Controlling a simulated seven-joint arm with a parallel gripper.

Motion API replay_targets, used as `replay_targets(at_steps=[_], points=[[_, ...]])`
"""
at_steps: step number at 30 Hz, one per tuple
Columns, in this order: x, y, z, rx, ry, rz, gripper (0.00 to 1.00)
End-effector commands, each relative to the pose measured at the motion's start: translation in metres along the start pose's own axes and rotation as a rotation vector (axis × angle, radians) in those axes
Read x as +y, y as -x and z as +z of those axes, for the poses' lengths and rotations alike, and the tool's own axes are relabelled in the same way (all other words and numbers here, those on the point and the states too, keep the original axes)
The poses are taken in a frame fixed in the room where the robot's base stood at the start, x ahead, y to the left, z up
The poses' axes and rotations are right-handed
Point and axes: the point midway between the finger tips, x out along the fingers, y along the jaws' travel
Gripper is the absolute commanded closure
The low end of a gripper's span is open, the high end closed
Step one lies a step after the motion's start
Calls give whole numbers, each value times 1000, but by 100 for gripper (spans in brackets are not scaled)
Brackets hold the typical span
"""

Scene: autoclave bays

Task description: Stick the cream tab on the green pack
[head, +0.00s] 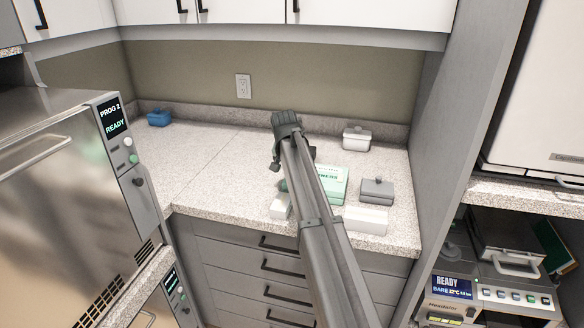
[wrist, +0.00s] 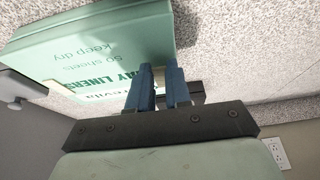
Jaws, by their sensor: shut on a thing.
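The green pack (head: 334,186) lies on the speckled counter, partly hidden behind my arm in the head view. In the wrist view the green pack (wrist: 105,45) fills the upper left, with printed words and a pale band on it. My gripper (wrist: 160,82) has two blue fingers close together in front of the pack's printed side. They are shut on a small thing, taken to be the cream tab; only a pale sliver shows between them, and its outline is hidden. Whether it touches the pack I cannot tell. My arm hides the fingertips in the head view.
A grey lidded box (head: 377,191) and a white box (head: 367,220) are right of the pack. Another white box (head: 280,207) is at its left front. A white lidded container (head: 356,138) stands behind. A blue container (head: 159,118) is far left.

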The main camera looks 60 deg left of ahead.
Motion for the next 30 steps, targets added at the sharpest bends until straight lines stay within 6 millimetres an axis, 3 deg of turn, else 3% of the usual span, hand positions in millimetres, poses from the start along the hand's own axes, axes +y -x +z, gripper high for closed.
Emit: replay_targets(at_steps=[12, 13, 21, 30], points=[[0, -3, 1, 0, 0, 0, 91], [0, -3, 1, 0, 0, 0, 80], [0, -3, 1, 0, 0, 0, 54], [0, -3, 1, 0, 0, 0, 52]])
